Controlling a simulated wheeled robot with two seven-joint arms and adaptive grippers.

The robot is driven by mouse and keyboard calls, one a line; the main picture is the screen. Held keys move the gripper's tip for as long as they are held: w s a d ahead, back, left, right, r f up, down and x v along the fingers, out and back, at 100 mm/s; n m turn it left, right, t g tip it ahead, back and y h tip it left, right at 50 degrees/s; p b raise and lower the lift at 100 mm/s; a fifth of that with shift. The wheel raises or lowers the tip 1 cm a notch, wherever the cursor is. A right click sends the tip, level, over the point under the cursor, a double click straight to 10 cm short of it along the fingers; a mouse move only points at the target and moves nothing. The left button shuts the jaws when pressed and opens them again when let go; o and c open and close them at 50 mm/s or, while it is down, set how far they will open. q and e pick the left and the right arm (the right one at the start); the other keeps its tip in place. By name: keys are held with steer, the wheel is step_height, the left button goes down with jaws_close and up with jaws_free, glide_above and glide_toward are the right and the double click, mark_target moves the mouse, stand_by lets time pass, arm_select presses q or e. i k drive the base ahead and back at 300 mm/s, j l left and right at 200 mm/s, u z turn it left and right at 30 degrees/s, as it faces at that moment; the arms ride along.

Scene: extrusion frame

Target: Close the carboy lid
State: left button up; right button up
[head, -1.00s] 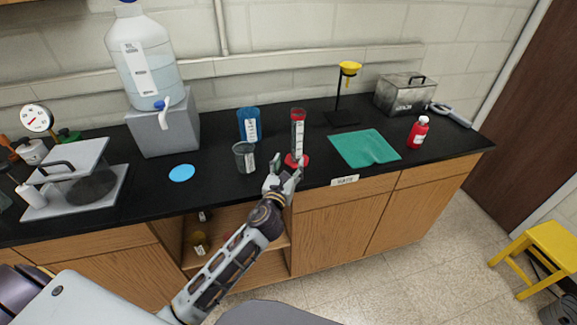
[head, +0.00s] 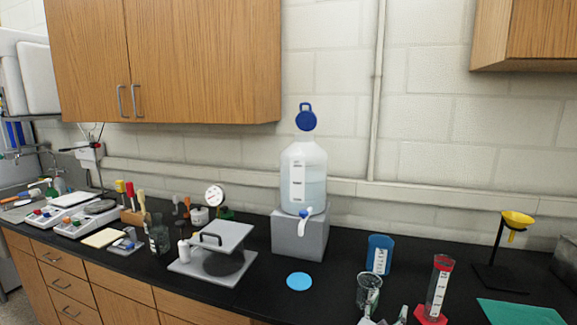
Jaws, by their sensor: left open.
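The carboy (head: 303,180) is a translucent bottle with a white label and a blue-and-white spigot. It stands on a grey block (head: 300,235) against the wall. Its blue lid (head: 306,117) with a ring-shaped handle stands upright above the bottle's neck, swung open. My left gripper (head: 385,318) shows only its fingertips at the bottom edge, apart and empty. It is below and right of the carboy, near the glass beaker and the red-based cylinder. My right gripper is not in view.
A glass beaker (head: 368,292), a blue beaker (head: 379,254) and a graduated cylinder (head: 437,290) stand right of the block. A blue disc (head: 299,281) lies in front. A grey plate device (head: 214,258) stands left. A wall cabinet (head: 165,60) hangs upper left.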

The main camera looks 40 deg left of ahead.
mark_target(305, 120)
steer(key=u, duration=1.3)
